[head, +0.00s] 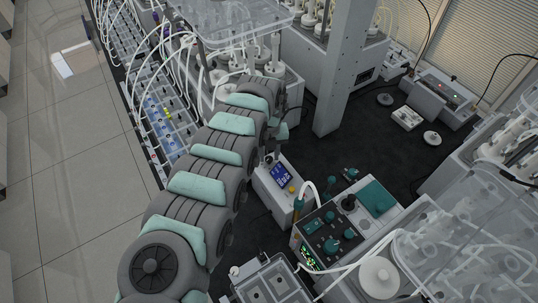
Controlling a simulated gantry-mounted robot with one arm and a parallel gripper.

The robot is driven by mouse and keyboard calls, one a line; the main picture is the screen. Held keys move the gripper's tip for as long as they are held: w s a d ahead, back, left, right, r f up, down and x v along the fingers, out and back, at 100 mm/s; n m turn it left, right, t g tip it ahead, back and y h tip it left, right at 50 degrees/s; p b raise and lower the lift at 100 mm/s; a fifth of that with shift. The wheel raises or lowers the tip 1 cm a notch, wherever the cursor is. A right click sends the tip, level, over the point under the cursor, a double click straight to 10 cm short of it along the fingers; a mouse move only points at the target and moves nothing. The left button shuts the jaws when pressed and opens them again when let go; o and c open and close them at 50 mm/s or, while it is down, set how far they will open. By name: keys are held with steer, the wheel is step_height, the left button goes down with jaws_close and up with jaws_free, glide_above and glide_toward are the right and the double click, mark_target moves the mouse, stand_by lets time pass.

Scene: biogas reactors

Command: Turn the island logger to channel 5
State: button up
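No label that reads as island logger is legible. One candidate is a light grey box with a blue display (282,177) and a small yellow knob (292,189), on the dark bench in the middle. Another is a larger grey unit (297,237) beside it to the lower right, with a dark panel, several teal knobs (331,245) and green lights. Knob positions are too small to read.
A white tube and a probe stand between the two units. A grey post (345,70) and clear-covered reactors (465,245) flank the space.

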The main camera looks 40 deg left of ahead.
mark_target(269, 158)
step_height(269, 158, up, 10)
steer(key=b, duration=0.1)
steer(key=shift+r, duration=0.1)
stand_by(0.6)
